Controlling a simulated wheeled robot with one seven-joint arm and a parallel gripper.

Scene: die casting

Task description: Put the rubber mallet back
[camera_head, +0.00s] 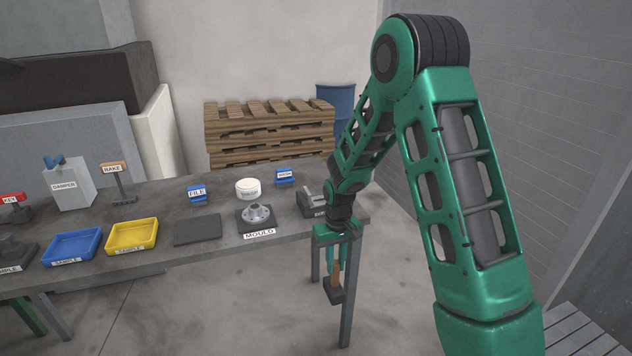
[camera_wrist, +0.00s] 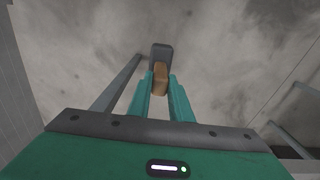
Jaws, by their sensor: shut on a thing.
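The rubber mallet has a dark head (camera_head: 334,291) and a wooden handle (camera_head: 336,268). My gripper (camera_head: 337,264) is shut on the handle, and the mallet hangs head down off the front right of the table, beside a table leg. In the wrist view the mallet's handle (camera_wrist: 160,77) sits between the green fingers of my gripper (camera_wrist: 161,88), with the dark head (camera_wrist: 160,52) beyond them over the floor. Blue holders with labels stand at the back of the table; one reads FILE (camera_head: 197,193), and the other blue holder's label (camera_head: 285,176) is too small to read.
The table (camera_head: 165,258) holds a mould (camera_head: 256,217), a dark mat (camera_head: 198,230), a white round tub (camera_head: 247,188), a yellow tray (camera_head: 132,235) and a blue tray (camera_head: 72,245). A grey metal object (camera_head: 311,203) sits at the right end, partly behind my arm. Pallets (camera_head: 268,130) stand behind.

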